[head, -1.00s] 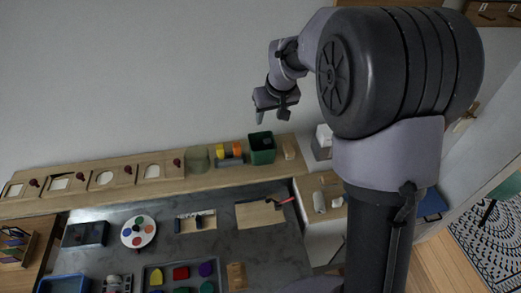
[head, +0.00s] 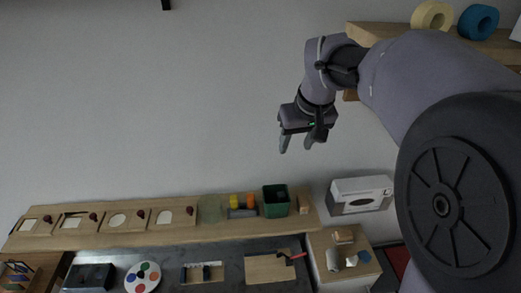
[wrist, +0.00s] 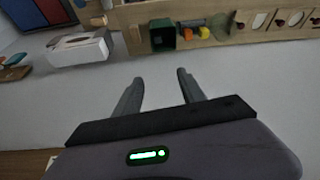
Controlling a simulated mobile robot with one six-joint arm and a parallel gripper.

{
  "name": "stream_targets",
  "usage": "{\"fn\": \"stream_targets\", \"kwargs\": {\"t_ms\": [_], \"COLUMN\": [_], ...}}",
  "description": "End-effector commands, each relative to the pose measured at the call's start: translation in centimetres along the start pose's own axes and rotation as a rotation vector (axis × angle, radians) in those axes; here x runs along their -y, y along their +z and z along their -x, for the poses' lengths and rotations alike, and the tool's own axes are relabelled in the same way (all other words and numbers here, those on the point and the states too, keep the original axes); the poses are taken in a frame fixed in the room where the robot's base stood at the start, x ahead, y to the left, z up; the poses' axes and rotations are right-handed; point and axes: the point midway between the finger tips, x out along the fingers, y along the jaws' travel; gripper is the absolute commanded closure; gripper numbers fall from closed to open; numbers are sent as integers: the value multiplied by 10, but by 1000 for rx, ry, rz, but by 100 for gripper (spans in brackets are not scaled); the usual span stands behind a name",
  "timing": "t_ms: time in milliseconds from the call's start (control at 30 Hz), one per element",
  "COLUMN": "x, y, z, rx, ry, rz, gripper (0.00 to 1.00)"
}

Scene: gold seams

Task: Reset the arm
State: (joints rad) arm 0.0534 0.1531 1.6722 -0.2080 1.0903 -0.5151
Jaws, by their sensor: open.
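My gripper (head: 297,143) is open and empty in the head view, raised in front of the bare wall with its fingers pointing down. It is above the wooden shelf and touches nothing. In the wrist view my gripper (wrist: 158,88) shows two dark fingers spread apart with only the wall between them. My arm comes in from the right side of the head view.
The wooden shelf (head: 150,238) below holds framed shape boards, a green bin (head: 276,200) and yellow and orange pieces. A white box (head: 361,195) is at right. Tape rolls (head: 432,15) sit on an upper shelf (head: 369,31). A paint palette (head: 142,277) lies on the grey worktop.

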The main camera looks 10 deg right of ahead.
Motion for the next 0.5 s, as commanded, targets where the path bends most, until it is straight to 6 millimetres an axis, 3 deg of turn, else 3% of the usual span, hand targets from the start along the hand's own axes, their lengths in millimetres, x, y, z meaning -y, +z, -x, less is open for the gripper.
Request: {"fn": "stream_targets", "kwargs": {"t_ms": [67,167,400,500], "x": [2,13,55,68], "y": [9,53,233,300], "z": [-6,-32,-132,-176], "rx": [-4,-21,-81,-98], "ry": [-2,-13,-75,-101], "rz": [-10,-66,-312,-406], "gripper": [52,52,52,52]}}
